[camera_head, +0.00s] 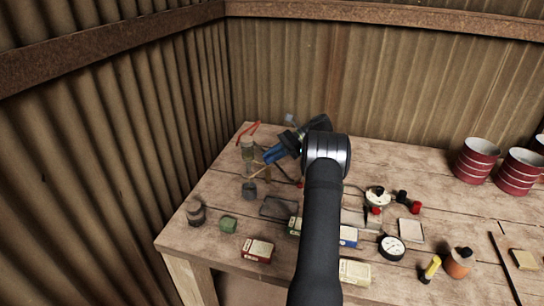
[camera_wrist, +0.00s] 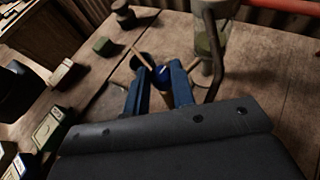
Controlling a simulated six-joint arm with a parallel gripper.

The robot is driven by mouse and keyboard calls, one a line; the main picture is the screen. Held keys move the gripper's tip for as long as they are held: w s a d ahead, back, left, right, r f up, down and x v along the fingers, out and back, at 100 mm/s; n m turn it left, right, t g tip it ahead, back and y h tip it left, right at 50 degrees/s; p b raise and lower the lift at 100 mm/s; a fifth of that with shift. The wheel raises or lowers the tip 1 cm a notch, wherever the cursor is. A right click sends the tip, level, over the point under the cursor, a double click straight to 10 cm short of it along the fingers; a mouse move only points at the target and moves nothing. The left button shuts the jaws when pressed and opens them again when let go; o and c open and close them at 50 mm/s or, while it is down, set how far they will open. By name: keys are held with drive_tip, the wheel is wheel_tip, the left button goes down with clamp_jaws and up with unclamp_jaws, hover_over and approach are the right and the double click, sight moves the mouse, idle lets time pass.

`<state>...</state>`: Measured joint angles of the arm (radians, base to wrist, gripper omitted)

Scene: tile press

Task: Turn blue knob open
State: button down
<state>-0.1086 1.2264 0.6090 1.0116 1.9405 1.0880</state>
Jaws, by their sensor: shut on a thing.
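In the head view my gripper (camera_head: 271,156) reaches to the left over the back left of the table, and I cannot make out the knob apart from the blue fingers. The fingers hide the knob's lower part and whatever it is mounted on. I cannot tell how far the knob is turned.
A glass jar (camera_head: 247,147) stands close behind my gripper; a bent pipe (camera_wrist: 214,55) rises before it in the wrist view. A dark cup (camera_head: 249,188) holding thin wooden sticks is close by. Gauges (camera_head: 391,247), small boxes (camera_head: 257,250) and red cans (camera_head: 477,160) occupy the table (camera_head: 190,235).

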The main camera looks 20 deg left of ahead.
idle(0.4)
drive_tip(key=c, duration=1.2)
unclamp_jaws()
